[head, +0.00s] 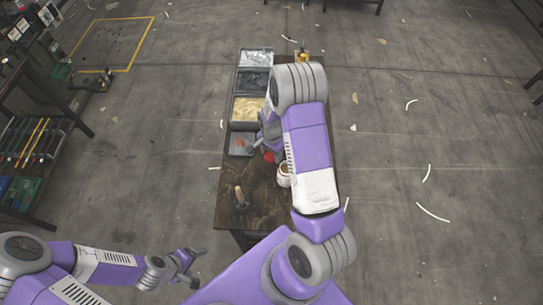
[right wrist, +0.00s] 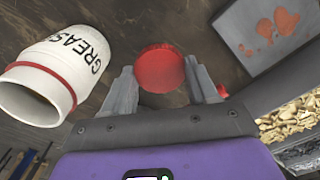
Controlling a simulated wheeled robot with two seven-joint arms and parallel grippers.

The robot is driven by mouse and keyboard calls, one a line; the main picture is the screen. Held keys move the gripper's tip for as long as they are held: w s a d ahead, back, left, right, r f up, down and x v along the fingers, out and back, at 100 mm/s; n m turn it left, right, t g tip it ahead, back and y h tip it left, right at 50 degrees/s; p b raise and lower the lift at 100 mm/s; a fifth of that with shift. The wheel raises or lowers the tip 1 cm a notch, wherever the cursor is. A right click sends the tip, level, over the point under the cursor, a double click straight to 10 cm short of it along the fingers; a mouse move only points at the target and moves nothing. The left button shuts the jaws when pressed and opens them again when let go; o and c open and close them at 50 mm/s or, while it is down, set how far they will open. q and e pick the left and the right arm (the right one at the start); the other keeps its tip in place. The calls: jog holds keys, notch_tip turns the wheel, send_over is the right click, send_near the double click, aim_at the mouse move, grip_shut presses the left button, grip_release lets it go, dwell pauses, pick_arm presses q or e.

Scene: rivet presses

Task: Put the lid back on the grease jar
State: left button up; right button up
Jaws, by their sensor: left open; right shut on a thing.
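The red lid (right wrist: 160,69) is between the fingers of my right gripper (right wrist: 162,84) in the right wrist view, and the gripper is shut on it. In the head view the lid (head: 269,157) shows as a small red patch beside my right gripper (head: 264,143), which my arm partly hides. The white grease jar (right wrist: 42,78), with a red band, is left of the lid and apart from it. Its mouth is open. In the head view the jar (head: 284,175) stands on the table, partly covered by my right arm. My left gripper (head: 188,264) is open and empty, off the table's front left.
On the wooden table (head: 262,211), a grey plate with red stains (head: 238,145) and a row of bins (head: 234,112) lie along the left side. A dark-handled object (head: 240,198) stands near the front left. A yellow item (head: 303,55) is at the back.

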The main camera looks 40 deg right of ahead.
aim_at(269, 156)
notch_tip(269, 156, up, 7)
pick_arm(q)
jog(key=shift+r, duration=0.35)
pick_arm(e)
jog(key=shift+w+a+f, duration=0.1)
jog(key=shift+a, duration=0.3)
pick_arm(q)
notch_tip(269, 156, down, 6)
jog(key=b, duration=0.5)
jog(key=shift+r, duration=0.25)
pick_arm(e)
jog(key=a+n, duration=1.5)
jog(key=a, duration=1.1)
jog(key=shift+n, duration=0.3)
pick_arm(q)
jog(key=shift+c, duration=0.2)
pick_arm(e)
jog(key=shift+a, duration=0.1)
